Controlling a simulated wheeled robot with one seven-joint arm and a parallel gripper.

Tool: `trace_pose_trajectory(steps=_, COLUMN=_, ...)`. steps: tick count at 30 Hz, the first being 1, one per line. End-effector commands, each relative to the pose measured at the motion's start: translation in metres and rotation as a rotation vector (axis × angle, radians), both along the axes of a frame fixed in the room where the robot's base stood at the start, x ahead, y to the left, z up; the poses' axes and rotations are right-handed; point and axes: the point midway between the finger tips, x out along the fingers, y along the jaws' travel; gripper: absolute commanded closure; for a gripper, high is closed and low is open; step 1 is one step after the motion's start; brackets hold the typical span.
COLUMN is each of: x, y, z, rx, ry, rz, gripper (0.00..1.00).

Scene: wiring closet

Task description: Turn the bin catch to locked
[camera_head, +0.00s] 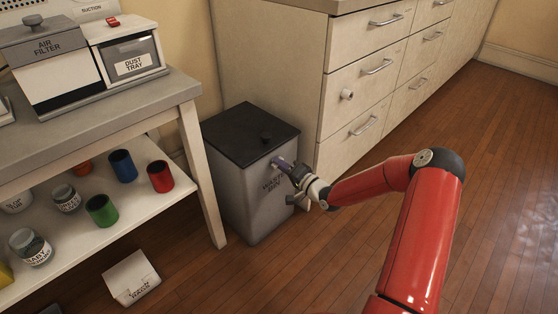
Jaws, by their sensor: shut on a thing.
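The bin (249,190) is a grey box with a black lid (246,130), standing on the floor between the table and the drawer cabinet. The lid lies flat on it and has a small dark knob. Dark lettering on the bin's front is partly covered. My gripper (285,166) reaches the upper front of the bin, just below the lid's edge. It is shut on a small purplish piece there, which appears to be the catch (278,162). The fingers hide most of the catch, so I cannot tell its angle.
A drawer cabinet (345,98) with metal handles stands right behind the bin. At left, a table (120,112) bears an air filter box (55,62) and a dust tray (133,62). Its lower shelf holds jars and coloured cups. A white box (132,278) lies on the floor. Wooden floor at right is clear.

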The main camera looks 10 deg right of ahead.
Motion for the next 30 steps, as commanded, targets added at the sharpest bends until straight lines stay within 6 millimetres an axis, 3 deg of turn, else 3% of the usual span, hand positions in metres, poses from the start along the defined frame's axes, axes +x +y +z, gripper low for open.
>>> trace_pose_trajectory(steps=3, x=0.0, y=0.0, z=0.001, rx=0.145, ry=0.106, rz=-0.001, gripper=1.0)
trace_pose_trajectory(steps=4, x=0.0, y=0.0, z=0.0, rx=0.148, ry=0.109, rz=0.0, gripper=0.76)
trace_pose_trajectory(steps=7, x=0.0, y=0.0, z=-0.001, rx=0.142, ry=0.104, rz=0.001, gripper=0.64)
trace_pose_trajectory(steps=17, x=-0.004, y=-0.003, z=0.0, rx=0.139, ry=0.102, rz=0.0, gripper=0.64)
trace_pose_trajectory(steps=30, x=-0.044, y=-0.032, z=0.0, rx=0.138, ry=0.101, rz=-0.001, gripper=0.64)
